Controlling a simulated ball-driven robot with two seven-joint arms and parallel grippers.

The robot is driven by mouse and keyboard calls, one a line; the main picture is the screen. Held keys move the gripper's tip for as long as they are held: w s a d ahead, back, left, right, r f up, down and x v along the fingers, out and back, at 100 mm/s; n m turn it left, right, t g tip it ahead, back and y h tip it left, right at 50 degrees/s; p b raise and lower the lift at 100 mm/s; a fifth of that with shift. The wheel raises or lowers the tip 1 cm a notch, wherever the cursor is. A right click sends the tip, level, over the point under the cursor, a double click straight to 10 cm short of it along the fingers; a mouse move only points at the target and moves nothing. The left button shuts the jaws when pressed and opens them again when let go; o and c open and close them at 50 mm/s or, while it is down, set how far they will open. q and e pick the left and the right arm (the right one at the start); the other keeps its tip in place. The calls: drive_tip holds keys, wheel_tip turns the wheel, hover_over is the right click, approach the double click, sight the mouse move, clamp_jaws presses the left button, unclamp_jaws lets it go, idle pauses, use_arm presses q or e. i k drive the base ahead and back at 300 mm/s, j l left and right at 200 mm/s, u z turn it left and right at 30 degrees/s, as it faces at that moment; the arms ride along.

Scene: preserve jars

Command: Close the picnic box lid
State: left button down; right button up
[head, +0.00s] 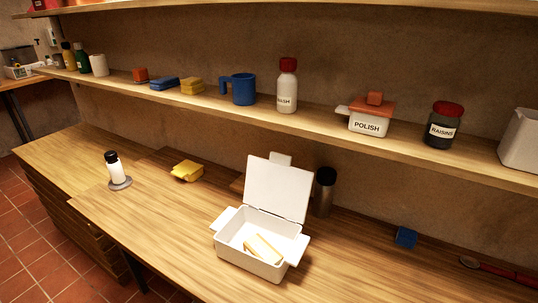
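The white picnic box (248,262) stands on the wooden counter, low in the middle of the head view. Its lid (277,188) is raised, standing up at the back edge and leaning slightly backwards. The box has a white tab on its left side and another on its right side. Pale yellow pieces (262,246) lie inside the box. Neither of my grippers shows in the head view.
Behind the lid stands a dark-topped metal flask (323,192). A yellow block (187,171) and a black-capped white shaker (117,170) are left, a blue block (405,237) right. A shelf (330,129) with jars and a blue mug (239,89) runs above. The counter's front is clear.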

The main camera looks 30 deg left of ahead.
sight(274, 186)
drive_tip(key=k+j+z, duration=0.3)
drive_tip(key=k+j, duration=0.4)
drive_tip(key=j, duration=0.2)
drive_tip(key=k+j+z, duration=0.25)
drive_tip(key=k+j, duration=0.5)
drive_tip(key=k, duration=0.05)
